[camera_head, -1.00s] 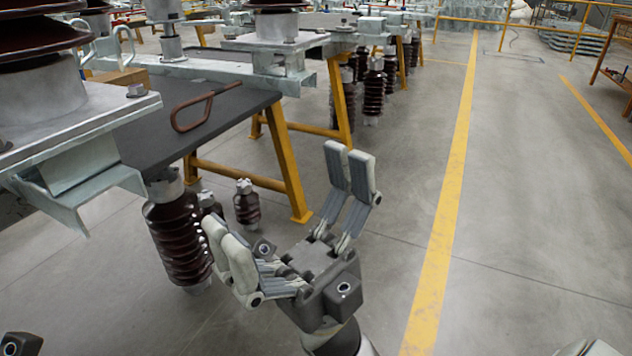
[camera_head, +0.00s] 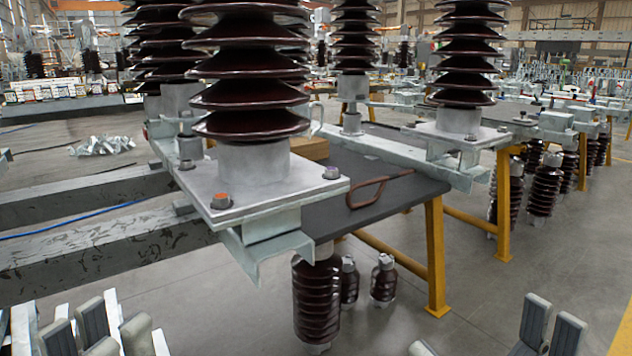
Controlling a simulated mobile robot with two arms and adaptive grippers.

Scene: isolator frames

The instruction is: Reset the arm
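My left gripper (camera_head: 98,332) is at the bottom left corner, cut off by the lower edge. Its fingers point up and stand apart, with dark pads showing and nothing seen between them. My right gripper (camera_head: 487,338) is at the lower right, also cut off. Its two far finger parts stand well apart from a pale fingertip near the bottom edge, and it looks empty. The wrists and most of both arms are out of view.
A dark table (camera_head: 385,200) on yellow legs (camera_head: 436,255) carries a reddish-brown loop handle (camera_head: 378,190). A large ribbed insulator (camera_head: 250,75) stands on a metal plate (camera_head: 262,197) nearby. Smaller insulators (camera_head: 316,300) stand below. Grey floor (camera_head: 470,300) is open at the lower right.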

